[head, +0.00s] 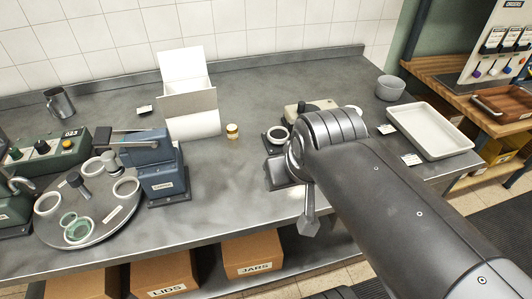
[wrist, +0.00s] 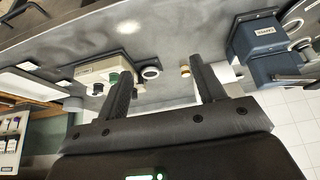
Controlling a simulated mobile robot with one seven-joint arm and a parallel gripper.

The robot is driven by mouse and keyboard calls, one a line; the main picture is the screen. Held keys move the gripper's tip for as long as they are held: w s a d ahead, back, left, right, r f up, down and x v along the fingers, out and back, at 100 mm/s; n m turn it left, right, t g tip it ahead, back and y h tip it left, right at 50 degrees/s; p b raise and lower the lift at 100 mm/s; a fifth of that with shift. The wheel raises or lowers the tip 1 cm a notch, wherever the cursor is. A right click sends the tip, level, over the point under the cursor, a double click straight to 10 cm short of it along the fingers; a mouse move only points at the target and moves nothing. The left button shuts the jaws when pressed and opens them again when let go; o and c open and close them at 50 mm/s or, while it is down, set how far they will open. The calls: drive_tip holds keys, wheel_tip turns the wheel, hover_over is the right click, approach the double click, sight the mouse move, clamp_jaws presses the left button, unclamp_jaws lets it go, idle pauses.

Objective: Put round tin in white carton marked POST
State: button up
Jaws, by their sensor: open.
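A small round tin (head: 232,131), gold with a pale top, stands on the grey counter in the head view. In the wrist view it is small (wrist: 185,71), between the fingers but farther off. The white carton (head: 190,101) stands just left of the tin with its flaps open; no POST marking is readable. My gripper (wrist: 163,82) is open and empty in the wrist view, its two dark fingers wide apart. In the head view my arm reaches in from the right and the gripper end (head: 309,212) hangs near the counter's front edge, to the right of the tin and nearer.
A blue press (head: 160,170) and a round turntable with rings (head: 105,225) stand at the left. A small machine (head: 310,108) is partly behind my arm. The counter around the tin is clear.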

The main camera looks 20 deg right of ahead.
drive_tip(key=shift+w, duration=0.1)
drive_tip(key=n+g, duration=0.1)
drive_tip(key=n, duration=0.1)
hover_over(232, 128)
drive_tip(key=s, duration=0.4)
wheel_tip(232, 128, down, 12)
drive_tip(key=x, duration=1.1)
drive_tip(key=shift+f, duration=0.15)
drive_tip(key=c, duration=1.1)
drive_tip(key=shift+c, duration=0.2)
